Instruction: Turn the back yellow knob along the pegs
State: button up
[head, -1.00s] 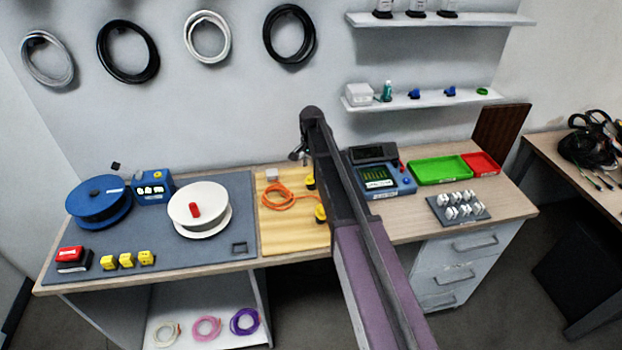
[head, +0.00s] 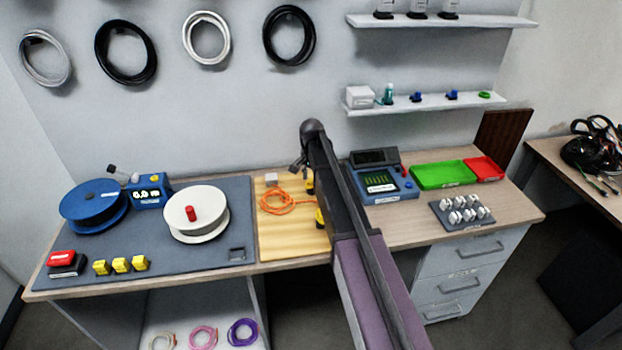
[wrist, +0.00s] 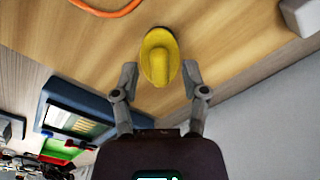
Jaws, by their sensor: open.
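The back yellow knob (head: 309,187) sits on the light wooden board (head: 285,240), partly covered by my arm in the head view. In the wrist view the yellow knob (wrist: 158,57) has a round base and a raised grip ridge. My gripper (wrist: 160,74) is open, with one finger on each side of the knob's near part. I see small gaps and no clear contact. The front yellow knob (head: 320,217) is mostly behind my arm. I cannot make out the pegs.
An orange cable (head: 280,203) lies coiled left of the knobs, and a small pale block (head: 271,179) stands behind it. A blue meter (head: 383,185) is to the right. A white spool (head: 180,226) and the wall bound the area.

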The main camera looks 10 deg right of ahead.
grip_shut()
jog(key=shift+n, duration=0.4)
jog(key=n, duration=0.4)
jog(key=shift+n, duration=2.2)
grip_release()
